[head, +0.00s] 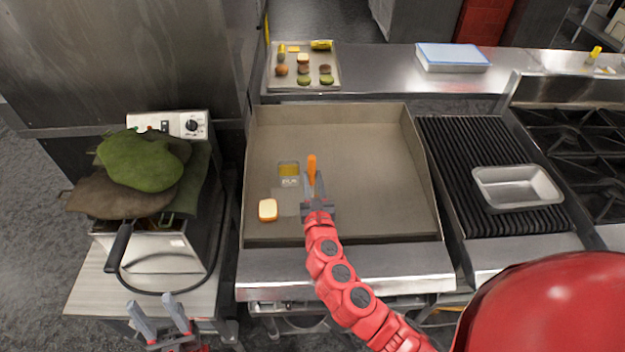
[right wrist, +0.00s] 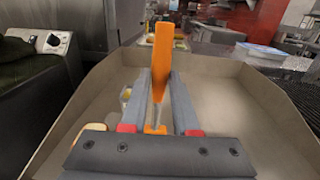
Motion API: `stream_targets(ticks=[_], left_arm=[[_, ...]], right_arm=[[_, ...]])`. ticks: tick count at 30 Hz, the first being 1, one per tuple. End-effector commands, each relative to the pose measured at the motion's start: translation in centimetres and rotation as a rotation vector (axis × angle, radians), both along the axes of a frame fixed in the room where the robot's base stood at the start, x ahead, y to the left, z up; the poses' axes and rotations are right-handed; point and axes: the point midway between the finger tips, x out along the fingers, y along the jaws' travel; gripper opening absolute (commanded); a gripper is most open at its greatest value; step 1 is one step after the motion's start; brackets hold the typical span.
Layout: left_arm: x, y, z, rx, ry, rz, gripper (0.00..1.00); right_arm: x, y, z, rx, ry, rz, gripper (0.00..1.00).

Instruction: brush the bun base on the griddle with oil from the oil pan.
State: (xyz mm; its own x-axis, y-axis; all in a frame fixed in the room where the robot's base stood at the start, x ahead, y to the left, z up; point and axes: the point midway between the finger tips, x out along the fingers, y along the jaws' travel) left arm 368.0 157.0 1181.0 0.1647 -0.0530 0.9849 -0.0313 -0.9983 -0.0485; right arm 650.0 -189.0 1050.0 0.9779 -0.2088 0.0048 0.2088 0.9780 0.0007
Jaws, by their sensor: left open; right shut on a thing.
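The griddle (head: 370,150) is a wide flat plate with raised walls. On its left part lies the bun base (head: 267,210), a small pale piece with a browned edge. The oil pan (head: 289,169), small and square with yellow oil, is behind the bun. My right gripper (head: 315,188) is shut on the orange-handled brush (head: 311,165), over the griddle, right of the bun and pan. In the right wrist view the brush handle (right wrist: 163,62) stands up between the fingers; its bristle end is hidden. My left gripper (head: 160,318) is open and empty, low at the left.
A fryer (head: 150,250) with green and brown leafy-looking pieces on top stands left of the griddle. A tray of ingredients (head: 282,83) is behind it. A grill with an empty metal pan (head: 515,187) is at right. The griddle's right half is clear.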

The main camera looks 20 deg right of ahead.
Motion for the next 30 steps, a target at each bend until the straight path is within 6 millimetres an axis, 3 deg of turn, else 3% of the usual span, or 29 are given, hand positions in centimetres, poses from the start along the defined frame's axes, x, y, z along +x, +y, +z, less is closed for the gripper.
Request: stream_targets(ticks=[11,30], left_arm=[[0.0,0.0,0.4,0.000,0.000,0.000,0.50],[0.0,0.0,-0.3,0.000,0.000,0.000,0.50]], right_arm=[[-0.3,-1.3,-0.2,0.000,0.004,-0.002,0.00],[0.3,1.4,-0.2,0.002,0.003,0.000,0.00]])
